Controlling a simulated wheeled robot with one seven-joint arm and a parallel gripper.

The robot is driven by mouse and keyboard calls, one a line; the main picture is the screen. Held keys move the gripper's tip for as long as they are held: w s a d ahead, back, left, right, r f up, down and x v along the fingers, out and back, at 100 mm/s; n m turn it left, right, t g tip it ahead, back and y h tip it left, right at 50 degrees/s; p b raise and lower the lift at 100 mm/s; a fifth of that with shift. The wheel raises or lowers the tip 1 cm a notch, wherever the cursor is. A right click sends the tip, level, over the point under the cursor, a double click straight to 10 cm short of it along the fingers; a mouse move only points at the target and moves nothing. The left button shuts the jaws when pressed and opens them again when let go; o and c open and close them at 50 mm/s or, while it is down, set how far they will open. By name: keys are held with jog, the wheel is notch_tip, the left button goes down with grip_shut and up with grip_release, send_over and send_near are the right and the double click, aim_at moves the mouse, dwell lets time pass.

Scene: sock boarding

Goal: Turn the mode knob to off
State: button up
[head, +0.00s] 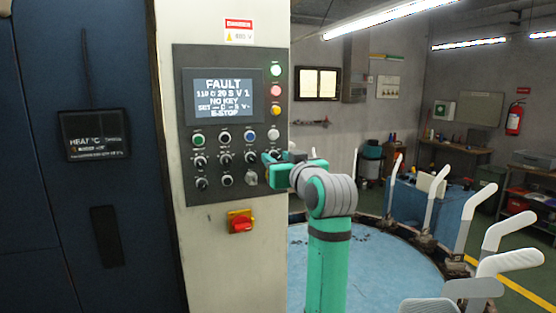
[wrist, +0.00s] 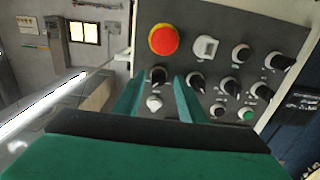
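The control panel (head: 187,120) on the pale column carries several black knobs; their labels are too small to read, so I cannot tell which is the mode knob. My gripper (head: 268,160) is at the right end of the middle knob row, and its arm hides the panel's lower right corner. In the wrist view, which is upside down, my gripper (wrist: 159,77) is open. Its green fingers lie on either side of a black knob (wrist: 158,74), the end one of that row. I cannot tell whether they touch it. Another black knob (wrist: 196,80) is just beside the right finger.
A red emergency button (wrist: 163,39) and a pale square switch (wrist: 205,47) are close to the fingers. The screen (head: 222,96) reads FAULT, NO KEY, E-STOP. A red switch on yellow (head: 240,222) is below the panel. White sock forms (head: 470,210) stand around the blue turntable (head: 375,265).

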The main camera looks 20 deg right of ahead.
jog(key=shift+d, duration=0.15)
jog(key=shift+c, duration=0.9)
jog(key=shift+s+d, duration=0.1)
jog(key=shift+s, duration=0.05)
grip_shut()
jog(key=shift+n, duration=0.4)
jog(key=n, duration=0.3)
jog(key=shift+n, duration=0.3)
jog(key=shift+a+n, duration=0.2)
jog(key=shift+n, duration=1.9)
jog(key=shift+o, duration=0.9)
grip_release()
